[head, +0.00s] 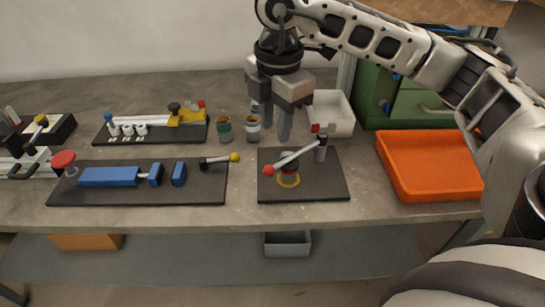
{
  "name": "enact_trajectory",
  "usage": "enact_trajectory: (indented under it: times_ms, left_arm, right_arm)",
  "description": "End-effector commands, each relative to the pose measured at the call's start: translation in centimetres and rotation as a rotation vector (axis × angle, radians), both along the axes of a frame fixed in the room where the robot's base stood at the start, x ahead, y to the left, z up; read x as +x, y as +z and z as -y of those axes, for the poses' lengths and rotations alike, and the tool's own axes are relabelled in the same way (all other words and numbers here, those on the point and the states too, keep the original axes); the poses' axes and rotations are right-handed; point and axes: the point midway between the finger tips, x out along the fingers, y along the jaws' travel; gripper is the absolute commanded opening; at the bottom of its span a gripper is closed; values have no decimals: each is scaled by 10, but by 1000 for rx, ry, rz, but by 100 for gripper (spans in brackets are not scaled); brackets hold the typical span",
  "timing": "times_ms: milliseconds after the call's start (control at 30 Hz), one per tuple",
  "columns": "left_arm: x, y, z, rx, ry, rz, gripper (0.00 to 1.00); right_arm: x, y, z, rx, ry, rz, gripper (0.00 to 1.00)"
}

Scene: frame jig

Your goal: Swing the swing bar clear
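The swing bar (297,158) is a light grey rod with a red ball (269,170) at its left end. It runs up to the right to a dark grey post (321,150) on a black base plate (330,188). The bar crosses over a small part with a yellow ring (288,181), partly hiding it. My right gripper (277,135) points down above and behind the plate, apart from the bar and its ball. Its two fingers show a narrow gap with nothing between them. My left gripper is not in view.
An orange tray (432,194) lies to the right, with a green drawer unit (372,98) behind it. A white bin (343,118) and two jars (224,128) stand behind the plate. A black board with a blue clamp-like fixture (110,177) lies to the left.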

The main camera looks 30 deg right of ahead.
Motion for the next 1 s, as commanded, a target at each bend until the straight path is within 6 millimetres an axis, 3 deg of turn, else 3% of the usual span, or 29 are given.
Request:
enact_trajectory:
  times_ms: [200, 400, 600, 867, 900, 1000]
  left_arm:
    - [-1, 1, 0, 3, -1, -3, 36]
    - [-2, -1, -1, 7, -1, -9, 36]
    - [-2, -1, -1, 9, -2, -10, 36]
    - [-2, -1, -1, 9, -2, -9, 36]
    - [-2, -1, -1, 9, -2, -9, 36]
    - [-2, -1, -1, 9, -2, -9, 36]
  right_arm:
    - [1, -49, 0, 1, 1, -4, 32]
    - [4, -80, -1, 2, 1, -1, 32]
    - [5, -94, -1, 2, 2, 0, 32]
    - [5, -96, -1, 2, 2, 1, 32]
    - [5, -96, -1, 2, 2, 1, 29]
    - [5, -96, -1, 2, 2, 1, 1]
